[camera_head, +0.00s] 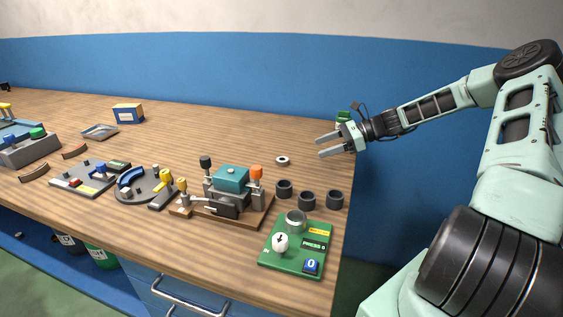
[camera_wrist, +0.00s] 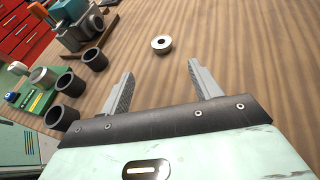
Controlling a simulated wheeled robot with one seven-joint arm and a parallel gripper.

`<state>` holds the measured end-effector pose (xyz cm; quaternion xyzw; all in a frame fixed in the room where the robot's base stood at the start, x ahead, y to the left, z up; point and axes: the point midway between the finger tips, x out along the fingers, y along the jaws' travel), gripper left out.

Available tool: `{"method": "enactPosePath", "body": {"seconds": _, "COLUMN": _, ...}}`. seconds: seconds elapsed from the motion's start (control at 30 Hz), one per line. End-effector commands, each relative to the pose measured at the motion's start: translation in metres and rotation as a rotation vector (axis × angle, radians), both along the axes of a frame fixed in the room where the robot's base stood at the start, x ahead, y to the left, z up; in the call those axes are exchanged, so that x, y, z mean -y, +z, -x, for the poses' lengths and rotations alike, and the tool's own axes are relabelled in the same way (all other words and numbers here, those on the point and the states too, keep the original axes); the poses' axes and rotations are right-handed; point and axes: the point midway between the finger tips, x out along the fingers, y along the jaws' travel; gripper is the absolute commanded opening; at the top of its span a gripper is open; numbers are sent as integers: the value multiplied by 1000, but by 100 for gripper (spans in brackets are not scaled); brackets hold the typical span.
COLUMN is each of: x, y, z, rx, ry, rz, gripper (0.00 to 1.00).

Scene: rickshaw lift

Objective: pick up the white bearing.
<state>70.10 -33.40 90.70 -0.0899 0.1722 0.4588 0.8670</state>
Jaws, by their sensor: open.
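The white bearing (camera_head: 282,160) is a small ring with a dark centre hole, lying flat on the wooden table. It also shows in the wrist view (camera_wrist: 161,44), ahead of the fingertips and between their lines. My gripper (camera_head: 318,146) is open and empty, to the right of the bearing and apart from it, above the table. In the wrist view the two fingers of my gripper (camera_wrist: 160,68) are spread wide with nothing between them.
Several dark grey cups (camera_head: 307,200) stand in front of the bearing, beside a green panel (camera_head: 290,262) with a white knob. A teal-topped machine with levers (camera_head: 231,179) stands left of them. The wooden table (camera_head: 215,140) is clear around the bearing. A blue wall panel (camera_head: 200,65) runs behind.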

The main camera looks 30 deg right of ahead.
Motion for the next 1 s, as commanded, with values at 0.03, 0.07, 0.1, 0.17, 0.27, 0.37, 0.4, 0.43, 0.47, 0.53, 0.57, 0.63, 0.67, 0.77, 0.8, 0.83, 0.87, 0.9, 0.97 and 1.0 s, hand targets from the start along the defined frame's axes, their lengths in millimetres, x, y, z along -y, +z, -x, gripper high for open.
{"method": "enactPosePath", "body": {"seconds": 0.03, "x": -10, "y": -4, "z": -6, "rx": 0, "ry": 5, "rz": -4, "gripper": 63}}
{"method": "enactPosePath", "body": {"seconds": 0.07, "x": -15, "y": -6, "z": -9, "rx": 0, "ry": 4, "rz": -3, "gripper": 63}}
{"method": "enactPosePath", "body": {"seconds": 0.1, "x": -21, "y": -10, "z": -14, "rx": 1, "ry": 4, "rz": -3, "gripper": 63}}
{"method": "enactPosePath", "body": {"seconds": 0.17, "x": -30, "y": -14, "z": -19, "rx": 1, "ry": 4, "rz": -1, "gripper": 63}}
{"method": "enactPosePath", "body": {"seconds": 0.27, "x": -41, "y": -20, "z": -27, "rx": 1, "ry": 4, "rz": 0, "gripper": 63}}
{"method": "enactPosePath", "body": {"seconds": 0.37, "x": -48, "y": -23, "z": -32, "rx": 2, "ry": 3, "rz": 1, "gripper": 63}}
{"method": "enactPosePath", "body": {"seconds": 0.4, "x": -49, "y": -24, "z": -33, "rx": 1, "ry": 2, "rz": 2, "gripper": 63}}
{"method": "enactPosePath", "body": {"seconds": 0.43, "x": -50, "y": -25, "z": -34, "rx": 1, "ry": 2, "rz": 2, "gripper": 63}}
{"method": "enactPosePath", "body": {"seconds": 0.47, "x": -51, "y": -25, "z": -35, "rx": 1, "ry": 2, "rz": 1, "gripper": 63}}
{"method": "enactPosePath", "body": {"seconds": 0.53, "x": -56, "y": -27, "z": -38, "rx": 1, "ry": 4, "rz": 0, "gripper": 63}}
{"method": "enactPosePath", "body": {"seconds": 0.57, "x": -59, "y": -29, "z": -41, "rx": 1, "ry": 4, "rz": 0, "gripper": 63}}
{"method": "enactPosePath", "body": {"seconds": 0.63, "x": -67, "y": -33, "z": -47, "rx": 0, "ry": 5, "rz": -1, "gripper": 63}}
{"method": "enactPosePath", "body": {"seconds": 0.67, "x": -70, "y": -34, "z": -50, "rx": 1, "ry": 4, "rz": -1, "gripper": 63}}
{"method": "enactPosePath", "body": {"seconds": 0.77, "x": -80, "y": -40, "z": -58, "rx": 1, "ry": 4, "rz": -1, "gripper": 63}}
{"method": "enactPosePath", "body": {"seconds": 0.8, "x": -83, "y": -42, "z": -60, "rx": 1, "ry": 4, "rz": 1, "gripper": 63}}
{"method": "enactPosePath", "body": {"seconds": 0.83, "x": -85, "y": -43, "z": -62, "rx": 1, "ry": 3, "rz": 2, "gripper": 63}}
{"method": "enactPosePath", "body": {"seconds": 0.87, "x": -86, "y": -44, "z": -63, "rx": 1, "ry": 3, "rz": 2, "gripper": 63}}
{"method": "enactPosePath", "body": {"seconds": 0.9, "x": -87, "y": -44, "z": -64, "rx": 1, "ry": 3, "rz": 2, "gripper": 63}}
{"method": "enactPosePath", "body": {"seconds": 0.97, "x": -88, "y": -45, "z": -64, "rx": 0, "ry": 3, "rz": 1, "gripper": 63}}
{"method": "enactPosePath", "body": {"seconds": 1.0, "x": -88, "y": -45, "z": -64, "rx": 0, "ry": 2, "rz": 2, "gripper": 63}}
